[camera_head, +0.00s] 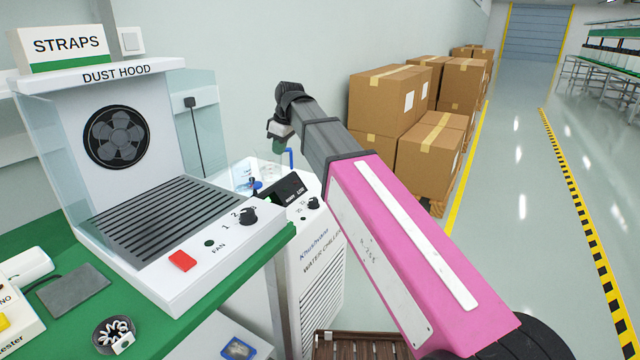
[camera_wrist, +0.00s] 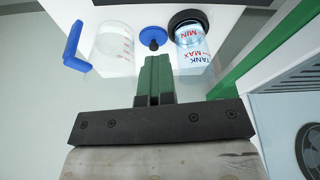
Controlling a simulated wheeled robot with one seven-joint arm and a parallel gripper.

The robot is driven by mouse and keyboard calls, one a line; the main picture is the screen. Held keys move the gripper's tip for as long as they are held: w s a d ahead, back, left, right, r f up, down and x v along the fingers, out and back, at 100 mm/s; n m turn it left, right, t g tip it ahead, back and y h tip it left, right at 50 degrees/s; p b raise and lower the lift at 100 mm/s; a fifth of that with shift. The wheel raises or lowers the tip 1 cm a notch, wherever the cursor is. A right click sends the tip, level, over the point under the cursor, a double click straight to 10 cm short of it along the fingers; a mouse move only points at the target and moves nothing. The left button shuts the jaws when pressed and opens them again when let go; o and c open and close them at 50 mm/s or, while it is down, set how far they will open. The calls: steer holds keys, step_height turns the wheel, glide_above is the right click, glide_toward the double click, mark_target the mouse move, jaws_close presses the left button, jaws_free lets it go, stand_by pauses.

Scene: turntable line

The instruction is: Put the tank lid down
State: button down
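The tank lid is a blue disc (camera_wrist: 153,34) with a dark knob. In the wrist view it lies just beyond my fingertips, between the clear jug and the tank. In the head view the lid (camera_head: 256,186) appears on top of the water chiller (camera_head: 318,250), below and left of my gripper (camera_head: 278,146). The tank (camera_wrist: 191,46) has a black rim and MIN and MAX marks; its mouth carries no blue lid. In the wrist view my gripper's green fingers (camera_wrist: 154,62) are together, with no clear gap. The knob appears beyond them, not between them.
The clear jug (camera_wrist: 113,50) with a blue handle stands beside the lid. The dust hood (camera_head: 180,225) on the green bench (camera_head: 55,240) is close on the left, its glass side panel near the tank. Cardboard boxes (camera_head: 425,155) stand behind.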

steer(key=d+f, duration=0.4)
steer(key=d, duration=0.3)
steer(key=shift+s+d, duration=0.1)
steer(key=shift+s, duration=0.1)
